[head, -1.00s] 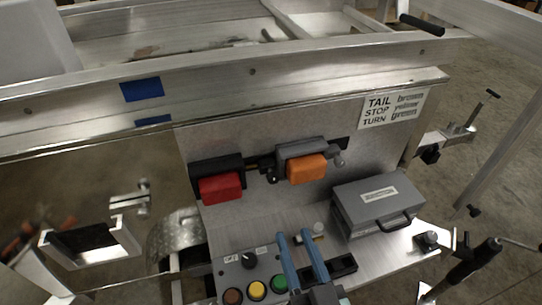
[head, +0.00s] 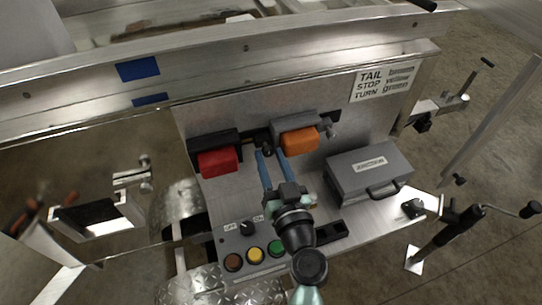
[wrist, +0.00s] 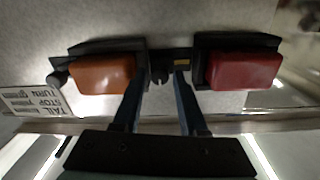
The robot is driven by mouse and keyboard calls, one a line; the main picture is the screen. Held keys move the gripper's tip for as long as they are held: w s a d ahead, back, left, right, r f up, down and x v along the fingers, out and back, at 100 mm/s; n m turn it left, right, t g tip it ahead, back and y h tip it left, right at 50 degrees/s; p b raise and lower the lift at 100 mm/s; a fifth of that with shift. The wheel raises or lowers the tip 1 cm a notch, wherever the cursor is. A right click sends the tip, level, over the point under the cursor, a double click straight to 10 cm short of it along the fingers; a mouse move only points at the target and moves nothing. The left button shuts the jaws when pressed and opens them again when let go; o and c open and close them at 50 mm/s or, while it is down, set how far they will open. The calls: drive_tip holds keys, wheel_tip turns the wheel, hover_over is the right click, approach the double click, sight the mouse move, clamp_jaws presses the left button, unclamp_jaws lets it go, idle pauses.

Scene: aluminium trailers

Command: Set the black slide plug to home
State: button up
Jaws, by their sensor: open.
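A black slide plug (wrist: 159,77) hangs from a dark rail between the orange lamp (wrist: 103,74) and the red lamp (wrist: 243,71). In the head view the plug (head: 267,149) is small and close to the fingertips. My gripper (head: 269,154) is open, with its two blue fingers reaching up toward the rail. In the wrist view, my gripper (wrist: 160,84) has one finger on each side of the plug, with gaps showing. Whether the fingertips reach the plug's depth is unclear. A small yellow mark (wrist: 181,62) shows on the rail by the right finger.
The orange lamp (head: 299,140) and red lamp (head: 217,162) flank the fingers closely. Below are a switch box (head: 248,247) with coloured buttons and a grey case (head: 368,172). Another dark knob (wrist: 58,77) sits beside the orange lamp.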

drive_tip(key=shift+w, duration=0.1)
clamp_jaws()
idle(1.4)
